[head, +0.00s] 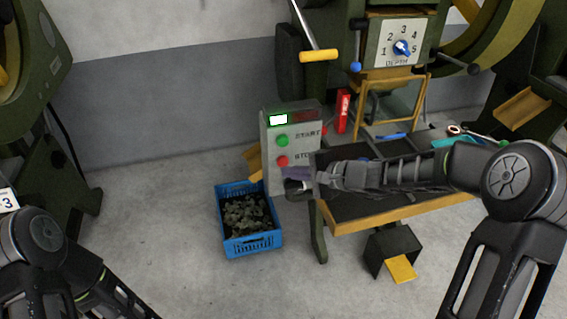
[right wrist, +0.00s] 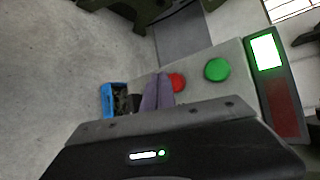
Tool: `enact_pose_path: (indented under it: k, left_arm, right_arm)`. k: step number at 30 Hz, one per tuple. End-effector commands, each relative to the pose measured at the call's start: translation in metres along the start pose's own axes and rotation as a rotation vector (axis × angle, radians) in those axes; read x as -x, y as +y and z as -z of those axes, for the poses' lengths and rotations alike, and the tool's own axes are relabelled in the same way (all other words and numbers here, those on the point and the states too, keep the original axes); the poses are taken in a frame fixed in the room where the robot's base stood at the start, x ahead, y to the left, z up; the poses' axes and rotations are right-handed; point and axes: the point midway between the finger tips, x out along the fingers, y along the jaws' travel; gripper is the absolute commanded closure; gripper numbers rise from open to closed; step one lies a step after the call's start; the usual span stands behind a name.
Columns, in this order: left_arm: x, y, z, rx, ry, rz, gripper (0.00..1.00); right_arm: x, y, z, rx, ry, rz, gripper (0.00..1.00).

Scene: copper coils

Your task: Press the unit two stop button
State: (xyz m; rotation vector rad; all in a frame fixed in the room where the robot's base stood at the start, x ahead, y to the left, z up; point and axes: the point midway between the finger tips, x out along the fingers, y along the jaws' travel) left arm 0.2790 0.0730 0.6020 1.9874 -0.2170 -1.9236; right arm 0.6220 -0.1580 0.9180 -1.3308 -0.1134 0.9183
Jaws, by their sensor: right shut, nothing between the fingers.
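A grey control box (head: 270,130) stands at the middle of the head view, with a green START button (head: 282,141) and a red STOP button (head: 282,161) below it. A lit panel (head: 278,119) sits at its top. My right gripper (head: 290,178) is shut and empty at the box, just below and right of the red button. In the right wrist view the fingers (right wrist: 157,92) are right beside the red button (right wrist: 177,82); I cannot tell whether they touch it. The green button (right wrist: 217,69) is clear. My left gripper is not in view; only its arm shows.
A blue crate (head: 253,244) of dark pieces stands on the floor left of the box. A workbench (head: 385,211) with tools lies under my right arm. A green machine with a DEPTH dial (head: 402,48) stands behind. The floor at left is open.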

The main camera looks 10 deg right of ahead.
Motion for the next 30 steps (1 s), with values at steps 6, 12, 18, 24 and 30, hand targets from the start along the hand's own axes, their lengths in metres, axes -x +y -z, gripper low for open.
enact_pose_path:
  k: [6, 12, 18, 24, 30]
  left_arm:
    - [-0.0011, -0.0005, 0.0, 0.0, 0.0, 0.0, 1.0]
    - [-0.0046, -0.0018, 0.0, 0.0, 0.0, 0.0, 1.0]
    - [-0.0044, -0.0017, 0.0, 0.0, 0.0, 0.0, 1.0]
    - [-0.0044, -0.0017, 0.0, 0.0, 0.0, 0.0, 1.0]
    - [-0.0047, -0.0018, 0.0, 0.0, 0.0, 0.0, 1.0]
  right_arm:
    - [-0.0011, -0.0004, 0.0007, 0.0, 0.0, 0.0, 1.0]
    - [-0.0055, -0.0031, 0.0036, 0.001, -0.001, 0.0, 1.0]
    - [-0.0058, -0.0046, 0.0042, 0.0, 0.0, 0.0, 1.0]
    - [-0.0059, -0.0046, 0.0043, 0.0, 0.0, 0.0, 1.0]
    - [-0.0071, -0.0054, 0.0052, 0.0, 0.0, 0.0, 1.0]
